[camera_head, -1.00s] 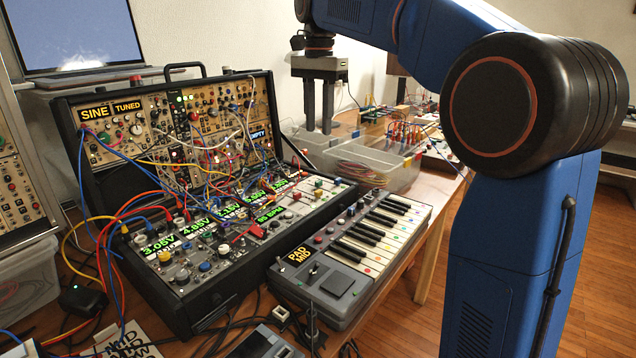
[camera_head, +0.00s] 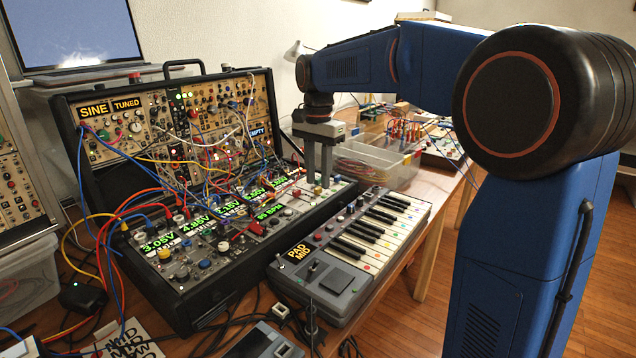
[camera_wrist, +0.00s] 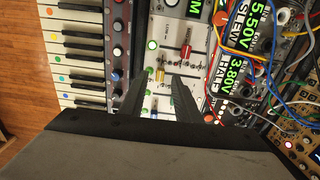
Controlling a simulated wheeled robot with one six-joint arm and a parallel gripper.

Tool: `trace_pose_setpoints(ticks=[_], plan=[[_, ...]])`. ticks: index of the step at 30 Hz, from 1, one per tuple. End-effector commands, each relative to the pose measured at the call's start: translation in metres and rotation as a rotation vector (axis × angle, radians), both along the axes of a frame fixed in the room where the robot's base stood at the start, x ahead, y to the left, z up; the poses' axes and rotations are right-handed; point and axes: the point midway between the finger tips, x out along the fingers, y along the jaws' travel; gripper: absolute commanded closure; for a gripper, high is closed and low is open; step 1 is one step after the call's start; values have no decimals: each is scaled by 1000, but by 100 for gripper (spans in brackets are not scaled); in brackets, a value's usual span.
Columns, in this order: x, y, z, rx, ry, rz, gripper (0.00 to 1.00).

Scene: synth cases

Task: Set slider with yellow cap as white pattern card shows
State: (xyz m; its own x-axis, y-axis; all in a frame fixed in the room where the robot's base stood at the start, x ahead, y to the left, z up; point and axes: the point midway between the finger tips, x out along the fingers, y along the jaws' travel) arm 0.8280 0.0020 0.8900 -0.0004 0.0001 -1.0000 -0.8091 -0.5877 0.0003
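My gripper (camera_head: 318,183) is open and points down over the pale slider panel at the right end of the synth case (camera_head: 225,295). In the wrist view its two fingers (camera_wrist: 162,79) are apart, one on each side of the slider with the yellow cap (camera_wrist: 160,75). The fingertips do not visibly close on the cap; their height above it is hard to judge. A slider with a red cap (camera_wrist: 186,51) stands beside it on the same panel. A white card (camera_head: 132,342) with bold black marks lies at the front left; I cannot tell whether it is the pattern card.
Patch cables (camera_head: 215,185) crowd the case left of my gripper. A keyboard (camera_head: 350,255) stands close along its right. Clear bins (camera_head: 375,165) stand behind. The laptop (camera_head: 75,35) is far left. The air above the keyboard is free.

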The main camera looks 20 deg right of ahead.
Motion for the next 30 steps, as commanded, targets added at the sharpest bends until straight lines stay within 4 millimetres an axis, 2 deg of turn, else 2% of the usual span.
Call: trace_pose_setpoints(ticks=[6,16,17,20,21,30], plan=[[0,0,-19,0,0,0,70],[0,0,-22,1,-1,0,70],[0,0,-22,1,-1,0,73],[0,0,-22,1,-1,0,97],[0,0,-22,0,0,0,100],[6,4,-22,0,0,1,100]])
